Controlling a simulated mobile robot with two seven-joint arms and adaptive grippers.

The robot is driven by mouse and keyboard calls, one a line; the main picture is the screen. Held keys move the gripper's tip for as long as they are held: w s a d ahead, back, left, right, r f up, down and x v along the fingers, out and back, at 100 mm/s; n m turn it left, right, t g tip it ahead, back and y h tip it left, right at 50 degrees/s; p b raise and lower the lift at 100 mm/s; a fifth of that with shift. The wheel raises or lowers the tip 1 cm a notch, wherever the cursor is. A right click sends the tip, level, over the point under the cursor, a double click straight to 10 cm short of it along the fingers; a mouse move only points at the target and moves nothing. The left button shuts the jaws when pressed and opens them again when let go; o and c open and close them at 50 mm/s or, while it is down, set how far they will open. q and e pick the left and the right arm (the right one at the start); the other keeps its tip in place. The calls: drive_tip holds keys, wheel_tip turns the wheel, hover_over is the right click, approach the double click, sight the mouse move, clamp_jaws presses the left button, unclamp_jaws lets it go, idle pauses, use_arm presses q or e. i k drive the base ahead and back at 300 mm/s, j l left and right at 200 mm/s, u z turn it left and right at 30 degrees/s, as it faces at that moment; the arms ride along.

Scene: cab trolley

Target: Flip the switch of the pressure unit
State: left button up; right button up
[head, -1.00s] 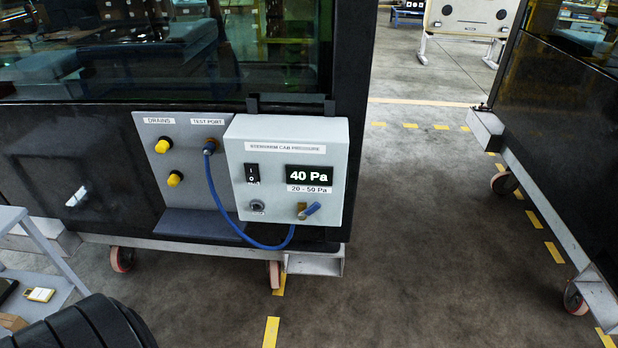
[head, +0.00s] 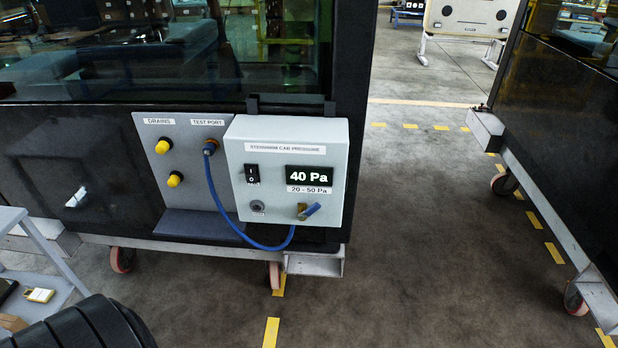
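The pressure unit (head: 270,200) is a light grey box hung on the dark cab wall. Its black rocker switch (head: 252,174) is at the upper left of its front, with white marks. The display (head: 309,173) is lit and reads 40 Pa, above a label 20 - 50 Pa. A blue-handled valve (head: 309,211) is at the lower right and a small round fitting (head: 257,206) at the lower left. A blue hose (head: 222,213) loops from the test port (head: 209,147) to the unit's underside. Neither gripper is in the head view.
A grey panel (head: 173,200) with two yellow drain caps is left of the unit. The cab trolley stands on red wheels (head: 122,259). A black ribbed tyre-like object (head: 85,326) is at lower left. Open floor (head: 420,230) lies right, before another trolley (head: 560,220).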

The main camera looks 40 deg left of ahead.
sight(252, 176)
drive_tip(key=u, duration=1.3)
